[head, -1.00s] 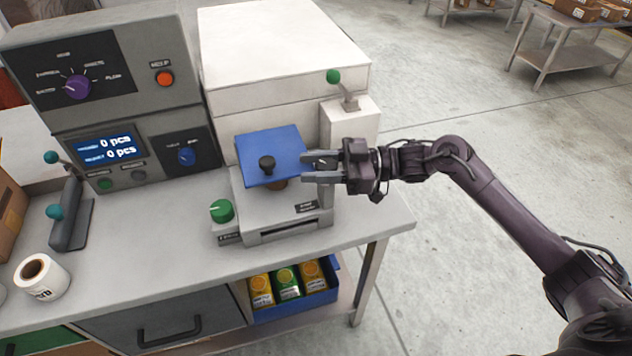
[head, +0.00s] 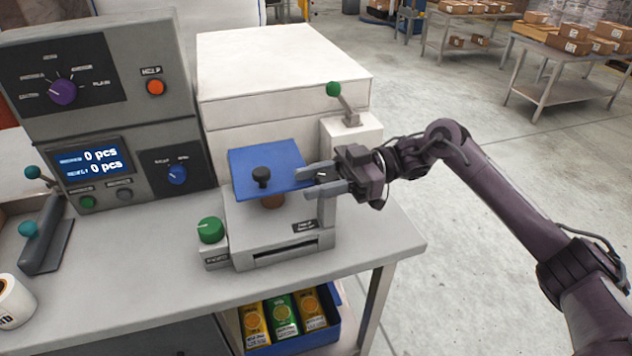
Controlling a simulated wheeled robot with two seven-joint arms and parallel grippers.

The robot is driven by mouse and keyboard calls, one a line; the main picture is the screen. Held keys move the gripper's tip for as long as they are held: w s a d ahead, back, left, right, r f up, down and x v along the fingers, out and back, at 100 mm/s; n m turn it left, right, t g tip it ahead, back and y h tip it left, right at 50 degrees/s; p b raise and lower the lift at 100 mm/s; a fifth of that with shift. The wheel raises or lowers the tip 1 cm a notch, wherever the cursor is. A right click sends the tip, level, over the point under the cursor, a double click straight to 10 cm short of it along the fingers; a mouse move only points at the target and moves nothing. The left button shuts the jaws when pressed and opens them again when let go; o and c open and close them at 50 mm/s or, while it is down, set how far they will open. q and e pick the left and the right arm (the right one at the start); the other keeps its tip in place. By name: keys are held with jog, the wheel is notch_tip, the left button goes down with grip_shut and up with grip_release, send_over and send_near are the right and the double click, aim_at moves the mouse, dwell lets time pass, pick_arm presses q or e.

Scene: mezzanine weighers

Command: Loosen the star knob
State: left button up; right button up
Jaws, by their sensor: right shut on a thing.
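A black knob (head: 262,175) stands on top of a blue plate (head: 252,160), and I take it to be the star knob. The plate sits raised on a brown post (head: 273,201) above the light grey weigher base (head: 280,233). My right gripper (head: 302,181) reaches in from the right, its two fingers at the plate's right edge, one showing over the plate and one lower. It is shut on the plate's edge, though the contact is partly hidden. The fingers are clear of the black knob. My left gripper is out of view.
A green knob (head: 210,230) is at the base's left front. A green-tipped lever (head: 346,105) and a white box (head: 280,65) stand behind. A grey console (head: 105,105) is on the left. Blue bin (head: 330,325) with packets sits below.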

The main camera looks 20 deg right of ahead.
aim_at(338, 176)
jog(key=shift+r, duration=0.1)
jog(key=o, duration=1)
jog(key=shift+d, duration=0.25)
jog(key=shift+w+d+f+b, duration=0.1)
jog(key=shift+d+b, duration=0.25)
jog(key=shift+d, duration=0.3)
jog(key=shift+w+d+f+b, duration=0.1)
jog(key=shift+d+b, duration=0.2)
jog(key=shift+d, duration=0.3)
jog(key=d+b, duration=0.1)
jog(key=d, duration=0.2)
jog(key=shift+w+d, duration=0.15)
jog(key=shift+d, duration=0.25)
jog(key=shift+d+r+b, duration=0.15)
jog(key=shift+d+b, duration=0.2)
jog(key=shift+d, duration=0.15)
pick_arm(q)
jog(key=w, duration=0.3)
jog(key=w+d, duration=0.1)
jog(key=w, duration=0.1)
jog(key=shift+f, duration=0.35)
